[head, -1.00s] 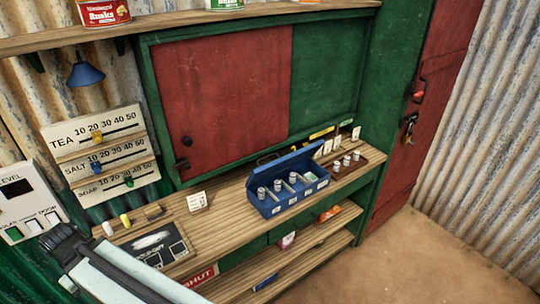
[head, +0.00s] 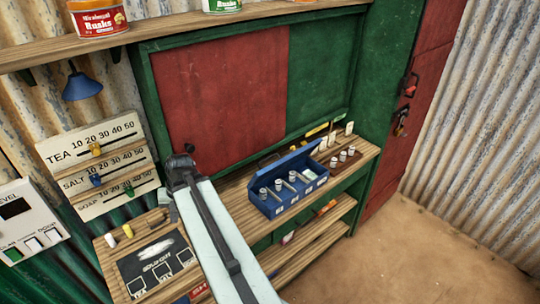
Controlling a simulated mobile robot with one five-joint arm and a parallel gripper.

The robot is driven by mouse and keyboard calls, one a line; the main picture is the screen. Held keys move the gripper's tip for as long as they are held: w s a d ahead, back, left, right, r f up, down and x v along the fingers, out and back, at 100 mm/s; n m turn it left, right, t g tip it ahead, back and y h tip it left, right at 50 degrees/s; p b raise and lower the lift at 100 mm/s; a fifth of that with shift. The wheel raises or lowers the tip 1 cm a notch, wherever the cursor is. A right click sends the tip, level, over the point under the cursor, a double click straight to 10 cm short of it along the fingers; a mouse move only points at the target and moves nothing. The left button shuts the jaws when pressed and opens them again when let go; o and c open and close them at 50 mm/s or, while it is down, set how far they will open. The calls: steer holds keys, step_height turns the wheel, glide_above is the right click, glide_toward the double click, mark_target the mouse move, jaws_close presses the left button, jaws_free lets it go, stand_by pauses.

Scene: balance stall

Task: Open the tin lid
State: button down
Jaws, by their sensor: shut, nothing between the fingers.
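The blue tin (head: 267,207) stands on the wooden counter. Its inside shows, with several small grey cylinders in compartments and pale labels along the front. Its back panel stands upright, and I cannot tell how far the lid is open. My gripper (head: 181,168) is shut and empty, to the left of the tin and apart from it. My arm hides part of the counter left of the tin.
A wooden rack (head: 352,163) with several grey cylinders stands right of the tin. A black sold-out board (head: 135,270) and chalk-like sticks (head: 127,231) lie on the left counter. Slider signs (head: 70,150) hang on the left wall. Bare floor (head: 400,260) is at lower right.

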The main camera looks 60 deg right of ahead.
steer(key=s+d+r+m+t+h+p, duration=0.2)
steer(key=s+d+r+m, duration=0.4)
steer(key=d, duration=0.6)
steer(key=s+d+r+m+t+h+p, duration=0.1)
steer(key=s+d+r+m+t+p, duration=0.15)
steer(key=s+d, duration=0.8)
steer(key=s+d+r+m+t+h+p, duration=0.15)
steer(key=s+d+r+m, duration=0.35)
steer(key=d, duration=0.8)
steer(key=shift+m+g, duration=0.3)
steer(key=shift+m, duration=0.05)
steer(key=b+x, duration=0.2)
steer(key=x, duration=0.1)
steer(key=b+x, duration=0.2)
steer(key=x, duration=0.1)
steer(key=s+f+b+x, duration=0.1)
steer(key=b+x, duration=0.2)
steer(key=shift+w+d, duration=0.1)
steer(key=shift+d, duration=0.05)
steer(key=shift+w+d+f, duration=0.1)
steer(key=shift+w+f, duration=0.1)
steer(key=shift+w, duration=0.1)
